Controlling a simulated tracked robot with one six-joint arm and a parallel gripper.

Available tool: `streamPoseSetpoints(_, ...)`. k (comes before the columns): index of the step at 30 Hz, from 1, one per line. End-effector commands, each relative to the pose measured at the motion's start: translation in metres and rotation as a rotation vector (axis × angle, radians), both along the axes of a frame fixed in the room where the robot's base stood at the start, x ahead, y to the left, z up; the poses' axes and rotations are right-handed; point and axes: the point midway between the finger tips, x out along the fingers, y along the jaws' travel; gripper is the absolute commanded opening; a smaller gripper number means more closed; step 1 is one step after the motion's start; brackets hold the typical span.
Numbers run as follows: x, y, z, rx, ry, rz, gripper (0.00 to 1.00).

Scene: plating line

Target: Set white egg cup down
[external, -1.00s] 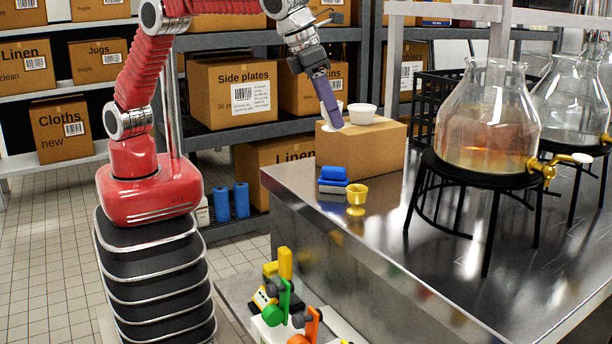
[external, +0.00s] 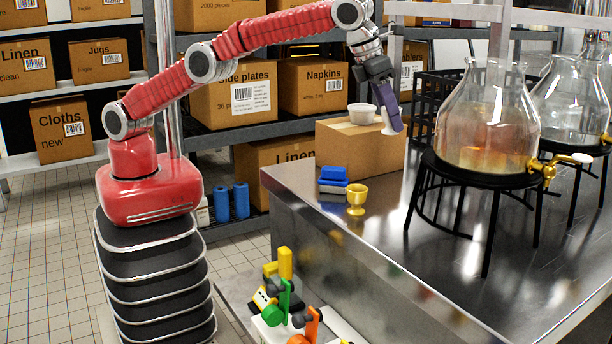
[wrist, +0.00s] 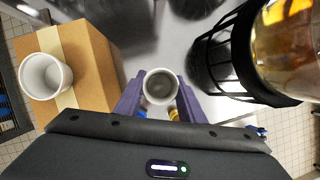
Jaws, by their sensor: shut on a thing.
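The white egg cup (wrist: 160,86) is between the two purple fingers of my gripper (wrist: 159,98), which is shut on it. In the wrist view I look down into its round mouth, with the steel counter below and the cardboard box to the left. There only a small white part of the egg cup (external: 387,131) shows beside the fingers. I cannot tell how high it is above the counter.
A blue sponge (external: 333,173) and a yellow egg cup (external: 357,195) are in front of the box. A glass dispenser (external: 487,115) on a black stand is to the right.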

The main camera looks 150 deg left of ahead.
Motion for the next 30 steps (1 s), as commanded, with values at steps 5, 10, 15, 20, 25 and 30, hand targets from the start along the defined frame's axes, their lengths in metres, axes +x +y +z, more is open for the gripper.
streamPoseSetpoints(5, -0.003, 0.012, -0.004, 0.001, -0.001, -0.001, 0.1)
streamPoseSetpoints(10, -0.005, 0.018, -0.007, 0.002, -0.001, -0.003, 0.1)
streamPoseSetpoints(15, -0.006, 0.022, -0.007, 0.002, -0.002, -0.005, 0.1)
streamPoseSetpoints(20, -0.007, 0.024, -0.011, 0.001, 0.0, -0.006, 0.1)
streamPoseSetpoints(25, -0.006, 0.024, -0.017, 0.001, 0.001, -0.005, 0.1)
streamPoseSetpoints(30, -0.006, 0.024, -0.023, 0.001, 0.002, -0.005, 0.1)
